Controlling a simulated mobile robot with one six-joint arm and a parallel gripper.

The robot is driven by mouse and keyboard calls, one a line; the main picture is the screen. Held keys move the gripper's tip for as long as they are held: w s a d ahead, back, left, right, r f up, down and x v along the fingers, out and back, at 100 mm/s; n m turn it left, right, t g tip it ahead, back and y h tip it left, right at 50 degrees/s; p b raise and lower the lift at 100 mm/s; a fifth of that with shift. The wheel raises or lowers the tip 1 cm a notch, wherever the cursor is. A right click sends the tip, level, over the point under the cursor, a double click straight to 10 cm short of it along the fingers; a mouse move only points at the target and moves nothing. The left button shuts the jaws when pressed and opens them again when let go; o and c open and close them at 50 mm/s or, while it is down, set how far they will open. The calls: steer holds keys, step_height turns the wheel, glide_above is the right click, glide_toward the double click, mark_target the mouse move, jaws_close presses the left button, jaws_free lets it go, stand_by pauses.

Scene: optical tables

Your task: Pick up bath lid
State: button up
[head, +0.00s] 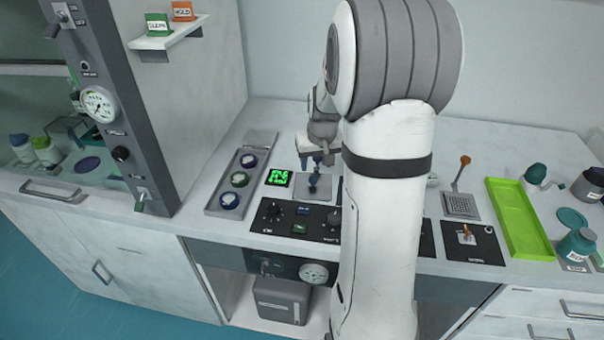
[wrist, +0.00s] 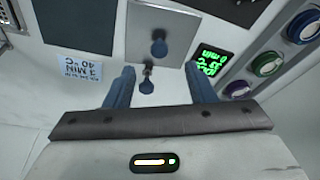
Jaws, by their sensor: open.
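The bath lid looks to be the square grey metal plate with a blue knob on the bench, in the head view (head: 301,193) and in the wrist view (wrist: 178,18). It lies flat. My gripper (head: 318,162) is above and behind it in the head view, partly hidden by my arm. In the wrist view my gripper (wrist: 160,80) is open, its two blue fingers apart with nothing held. The lid's knob (wrist: 158,47) shows beyond the fingertips. A smaller blue knob on a short dark stem (wrist: 147,86) shows between the fingers.
A black display with green text (head: 278,178) lies left of the lid. A grey tray with several round-capped items (head: 222,205) is farther left. A black control panel (head: 285,232) lies in front. A green tray (head: 518,220) is at right. A card (wrist: 85,68) reads 3 MIN 40 °C.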

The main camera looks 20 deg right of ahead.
mark_target(313, 177)
steer(key=x, duration=0.2)
steer(key=p+x, duration=0.1)
steer(key=x, duration=0.5)
steer(key=shift+w+d, duration=0.15)
steer(key=shift+w, duration=0.3)
steer(key=shift+c, duration=0.2)
jaws_close()
